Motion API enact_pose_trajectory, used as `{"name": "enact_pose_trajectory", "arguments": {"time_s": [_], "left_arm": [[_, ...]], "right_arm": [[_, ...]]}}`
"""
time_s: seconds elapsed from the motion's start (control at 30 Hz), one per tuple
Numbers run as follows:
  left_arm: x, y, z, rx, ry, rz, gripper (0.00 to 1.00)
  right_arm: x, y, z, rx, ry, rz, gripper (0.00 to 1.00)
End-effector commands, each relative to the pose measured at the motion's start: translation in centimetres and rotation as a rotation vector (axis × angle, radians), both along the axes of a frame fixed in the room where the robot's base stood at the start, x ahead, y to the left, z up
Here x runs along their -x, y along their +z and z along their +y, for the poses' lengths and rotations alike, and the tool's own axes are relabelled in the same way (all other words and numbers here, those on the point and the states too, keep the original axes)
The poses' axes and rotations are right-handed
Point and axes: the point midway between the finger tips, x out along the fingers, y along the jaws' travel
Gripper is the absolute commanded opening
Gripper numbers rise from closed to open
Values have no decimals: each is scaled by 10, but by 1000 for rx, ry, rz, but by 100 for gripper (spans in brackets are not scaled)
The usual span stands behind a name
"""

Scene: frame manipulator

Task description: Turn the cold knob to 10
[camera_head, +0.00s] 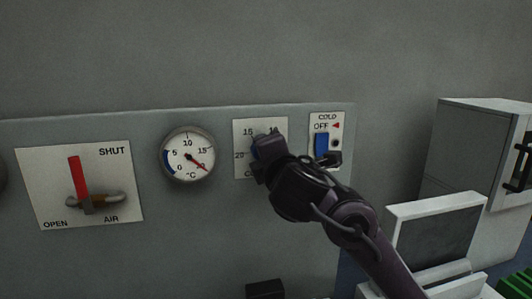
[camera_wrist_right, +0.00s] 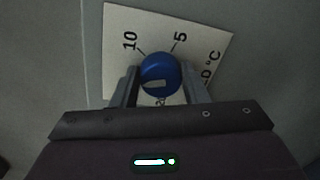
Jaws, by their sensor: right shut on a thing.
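The cold knob (camera_wrist_right: 160,72) is a round blue knob on a white plate (camera_wrist_right: 207,43) with dial numbers. In the wrist view, 10 and 5 are readable beside it, and lower marks are hidden. A pale patch shows on the knob's face; I cannot tell which number it is set to. My right gripper (camera_wrist_right: 160,77) is shut on the knob, one finger on each side. In the head view my right gripper (camera_head: 262,158) covers most of the dial plate (camera_head: 243,143), where 15 and 20 are readable. My left gripper is not in view.
Left of the dial, a round gauge (camera_head: 187,156) has its red needle at lower right. Further left is a red lever (camera_head: 78,177) on the SHUT/OPEN AIR plate. A blue switch (camera_head: 321,145) marked COLD OFF is close right of my gripper. A grey cabinet (camera_head: 470,140) stands far right.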

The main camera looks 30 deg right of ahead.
Motion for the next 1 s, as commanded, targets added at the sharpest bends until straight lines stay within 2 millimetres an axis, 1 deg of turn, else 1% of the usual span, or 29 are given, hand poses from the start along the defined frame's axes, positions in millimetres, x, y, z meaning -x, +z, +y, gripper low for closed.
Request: {"name": "enact_pose_trajectory", "arguments": {"time_s": [0.03, 0.6, 0.8, 1.0], "left_arm": [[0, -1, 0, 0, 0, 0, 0], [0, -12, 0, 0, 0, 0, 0], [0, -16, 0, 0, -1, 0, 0], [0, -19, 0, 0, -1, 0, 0]], "right_arm": [[0, -2, 0, -45, 0, -8, 18], [0, -6, 0, -565, 1, -142, 18], [0, -7, 0, -719, 0, -182, 18], [0, -7, 0, -833, 0, -212, 18]]}}
